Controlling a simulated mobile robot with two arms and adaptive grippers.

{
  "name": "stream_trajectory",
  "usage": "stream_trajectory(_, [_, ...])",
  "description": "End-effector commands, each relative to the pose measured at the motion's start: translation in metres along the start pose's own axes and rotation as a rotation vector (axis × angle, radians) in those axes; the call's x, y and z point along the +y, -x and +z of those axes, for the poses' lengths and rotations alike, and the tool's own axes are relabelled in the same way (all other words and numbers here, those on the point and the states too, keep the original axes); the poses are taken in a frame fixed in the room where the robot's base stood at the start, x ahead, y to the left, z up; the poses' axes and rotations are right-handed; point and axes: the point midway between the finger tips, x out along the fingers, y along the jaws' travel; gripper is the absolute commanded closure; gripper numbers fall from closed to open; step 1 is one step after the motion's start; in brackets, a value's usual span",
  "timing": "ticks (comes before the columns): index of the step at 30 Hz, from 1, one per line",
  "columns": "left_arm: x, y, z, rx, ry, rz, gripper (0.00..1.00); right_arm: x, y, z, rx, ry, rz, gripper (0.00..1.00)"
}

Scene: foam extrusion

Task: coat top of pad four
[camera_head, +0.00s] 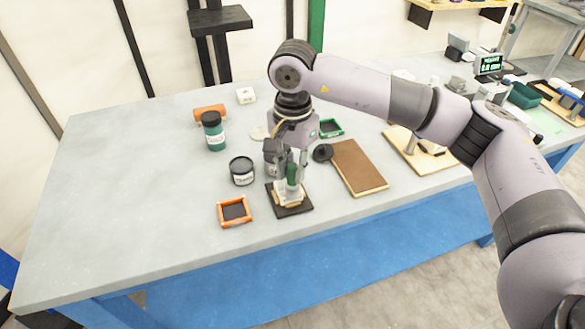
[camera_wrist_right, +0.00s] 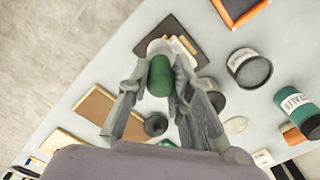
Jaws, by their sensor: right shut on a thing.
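My right gripper (camera_head: 290,172) points down and is shut on a green-handled tool (camera_wrist_right: 161,76), which also shows between the fingers in the head view (camera_head: 292,174). The tool's pale lower end is above or on a dark square plate (camera_head: 295,209); I cannot tell if it touches. Pale and tan pieces (camera_wrist_right: 184,45) lie on this plate in the wrist view, partly hidden by the tool. An orange-framed dark pad (camera_head: 235,211) lies left of the plate. I see no number on either, so I cannot tell which is pad four. My left gripper is not in view.
A dark labelled jar (camera_head: 242,171) and a green bottle (camera_head: 213,131) stand left of my arm. A brown board (camera_head: 358,167) and a black round piece (camera_head: 322,153) lie to the right. The left part of the table (camera_head: 120,200) is clear.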

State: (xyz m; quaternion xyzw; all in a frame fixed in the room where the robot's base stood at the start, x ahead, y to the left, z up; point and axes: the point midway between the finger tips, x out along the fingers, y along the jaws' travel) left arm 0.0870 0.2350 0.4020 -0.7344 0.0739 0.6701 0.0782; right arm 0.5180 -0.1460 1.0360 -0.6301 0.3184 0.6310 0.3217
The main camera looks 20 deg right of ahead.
Motion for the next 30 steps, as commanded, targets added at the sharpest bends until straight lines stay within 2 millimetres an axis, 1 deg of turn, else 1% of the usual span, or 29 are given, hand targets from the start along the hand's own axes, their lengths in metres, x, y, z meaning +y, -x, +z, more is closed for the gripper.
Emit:
stream_trajectory(1, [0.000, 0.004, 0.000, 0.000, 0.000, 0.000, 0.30, -0.001, 0.008, 0.000, 0.001, 0.000, -0.003, 1.00])
stream_trajectory(3, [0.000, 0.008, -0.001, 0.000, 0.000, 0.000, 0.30, -0.001, 0.016, 0.000, 0.001, 0.000, -0.003, 1.00])
stream_trajectory(16, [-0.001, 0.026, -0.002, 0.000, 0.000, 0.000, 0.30, -0.001, 0.059, 0.000, 0.002, -0.001, -0.003, 1.00])
stream_trajectory(19, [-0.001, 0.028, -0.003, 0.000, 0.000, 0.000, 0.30, -0.001, 0.063, 0.000, 0.001, -0.001, -0.002, 1.00])
stream_trajectory(30, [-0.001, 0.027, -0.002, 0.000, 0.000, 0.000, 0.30, -0.001, 0.062, 0.000, 0.001, 0.000, -0.002, 1.00])
